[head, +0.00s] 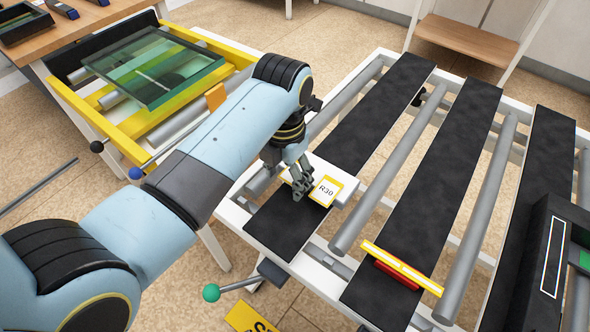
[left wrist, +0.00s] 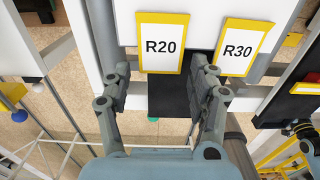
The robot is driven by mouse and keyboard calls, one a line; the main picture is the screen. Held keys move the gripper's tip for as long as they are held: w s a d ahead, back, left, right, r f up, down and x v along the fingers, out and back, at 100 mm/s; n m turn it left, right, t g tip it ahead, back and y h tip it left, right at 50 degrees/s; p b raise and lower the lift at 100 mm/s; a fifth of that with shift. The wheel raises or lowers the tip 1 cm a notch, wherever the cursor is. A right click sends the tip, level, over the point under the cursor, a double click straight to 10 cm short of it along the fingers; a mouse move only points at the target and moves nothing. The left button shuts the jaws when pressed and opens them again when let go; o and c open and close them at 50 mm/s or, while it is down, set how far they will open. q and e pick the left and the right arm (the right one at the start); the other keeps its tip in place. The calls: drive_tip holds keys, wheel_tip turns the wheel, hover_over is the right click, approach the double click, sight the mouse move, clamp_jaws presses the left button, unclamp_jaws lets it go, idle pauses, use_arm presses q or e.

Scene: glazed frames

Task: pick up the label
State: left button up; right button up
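Two yellow-framed white labels show in the left wrist view: one marked R20 (left wrist: 163,46) and one marked R30 (left wrist: 242,50). In the head view the R30 label (head: 327,190) lies on a white block (head: 346,188) on the roller table, and the R20 label is mostly hidden behind my left gripper (head: 301,188). In the left wrist view my left gripper (left wrist: 164,72) is open, its fingers apart on either side of the R20 label's lower edge, with nothing seen between them. Whether they touch anything I cannot tell. My right gripper is not in view.
The table has black belts (head: 420,200) and grey rollers (head: 382,185). A yellow bar (head: 402,268) with a red part lies across the middle belt. A black device (head: 550,265) stands at right. A yellow frame holding green glass (head: 155,68) is at upper left.

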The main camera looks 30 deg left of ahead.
use_arm(q)
drive_tip(key=c, duration=0.5)
